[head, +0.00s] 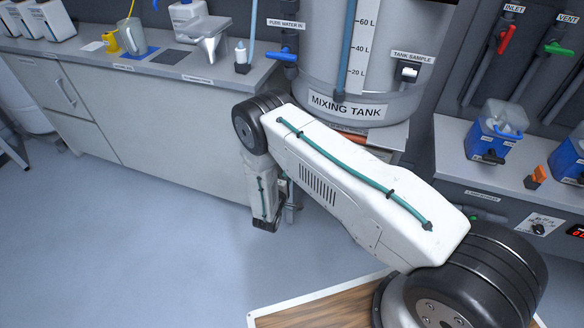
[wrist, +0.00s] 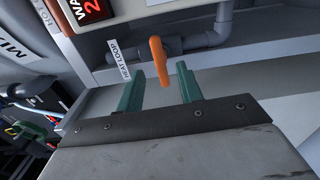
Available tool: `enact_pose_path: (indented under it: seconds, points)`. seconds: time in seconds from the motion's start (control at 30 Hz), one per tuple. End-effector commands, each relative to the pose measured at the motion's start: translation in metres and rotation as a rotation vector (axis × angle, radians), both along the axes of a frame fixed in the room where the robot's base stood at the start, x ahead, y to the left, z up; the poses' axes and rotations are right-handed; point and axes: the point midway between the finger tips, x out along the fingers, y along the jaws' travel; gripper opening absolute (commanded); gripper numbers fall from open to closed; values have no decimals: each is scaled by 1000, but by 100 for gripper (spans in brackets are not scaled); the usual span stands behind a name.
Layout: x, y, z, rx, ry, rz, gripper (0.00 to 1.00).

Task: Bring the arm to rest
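My gripper (wrist: 159,72) shows in the wrist view as two green fingers standing well apart with a wide gap. An orange lever handle (wrist: 158,57) stands upright beyond the gap and reaches partly between the fingertips in the picture; neither finger appears to touch it. In the head view my white arm (head: 350,180) stretches from the lower right toward the upper left, then bends down at a black joint. Its end hangs beside the tank's stand, and the fingers are hidden there.
The mixing tank (head: 345,105) stands behind my arm. A long counter (head: 130,65) with bottles and a jug is at left. A shelf (head: 455,150) with blue containers is at right. Grey pipework (wrist: 205,40) and a red display (wrist: 92,8) are near my gripper. Open floor lies at left.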

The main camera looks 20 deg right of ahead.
Motion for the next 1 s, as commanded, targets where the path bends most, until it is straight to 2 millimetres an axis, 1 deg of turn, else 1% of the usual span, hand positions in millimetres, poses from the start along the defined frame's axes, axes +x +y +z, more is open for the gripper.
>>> enact_pose_path:
  seconds: [0.07, 0.17, 0.6, 0.77, 0.83, 0.87, 0.9, 0.97, 1.0]
  points:
    - [-5, 4, 0, -1, 1, 1, 36]
    - [-8, 5, 0, -1, 1, -1, 36]
    - [-7, 5, 0, -2, 1, -1, 36]
    - [-9, 3, -2, -63, 56, -10, 36]
    - [-18, -6, -5, -120, 123, -59, 36]
    - [-27, -13, -8, -149, 165, -91, 36]
    - [-40, -23, -12, -186, 224, -136, 36]
    - [-55, -36, -6, -234, 303, -213, 36]
    - [-62, -43, 4, -255, 349, -265, 36]
